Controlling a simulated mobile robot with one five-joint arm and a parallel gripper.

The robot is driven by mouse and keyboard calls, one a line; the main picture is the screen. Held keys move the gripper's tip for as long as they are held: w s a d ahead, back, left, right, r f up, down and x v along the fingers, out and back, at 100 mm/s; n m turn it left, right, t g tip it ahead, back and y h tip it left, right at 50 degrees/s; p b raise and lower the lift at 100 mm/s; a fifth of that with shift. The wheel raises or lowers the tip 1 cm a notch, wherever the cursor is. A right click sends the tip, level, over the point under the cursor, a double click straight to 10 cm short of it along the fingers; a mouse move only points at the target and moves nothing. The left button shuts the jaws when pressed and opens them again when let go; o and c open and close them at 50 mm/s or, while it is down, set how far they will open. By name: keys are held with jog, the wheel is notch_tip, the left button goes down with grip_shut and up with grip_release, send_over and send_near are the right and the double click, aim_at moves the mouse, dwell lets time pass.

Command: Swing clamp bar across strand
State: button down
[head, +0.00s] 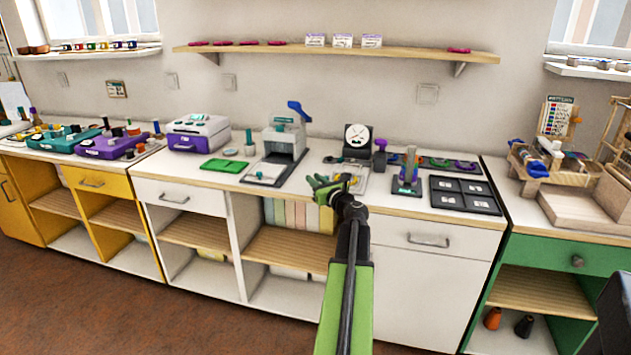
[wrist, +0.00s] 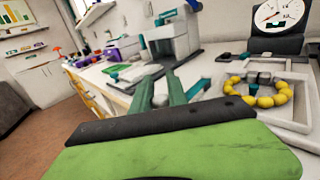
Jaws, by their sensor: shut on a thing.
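A strand of yellow beads (wrist: 265,101) lies in a loop on a pale framed fixture (wrist: 306,84) at the right of the wrist view, with grey blocks at its far side. In the head view the fixture (head: 352,184) is partly behind my gripper. My gripper (head: 325,187) is low over the counter's front edge, just left of the fixture. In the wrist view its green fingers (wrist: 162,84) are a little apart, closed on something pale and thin. I take this for the clamp bar, but its outline is unclear. The beads are beside the fingers, not between them.
A dial gauge (head: 357,137) stands behind the fixture, and a grey press (head: 285,139) behind and to the left. A peg stand (head: 408,172) and a black divided tray (head: 463,194) are to the right. A green tray (head: 222,165) lies left.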

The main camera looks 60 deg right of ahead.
jog(key=shift+w+a, duration=0.1)
jog(key=shift+a, duration=0.05)
dwell(0.6)
jog(key=shift+w+a+y, duration=0.1)
jog(key=shift+y, duration=0.2)
jog(key=shift+s, duration=0.2)
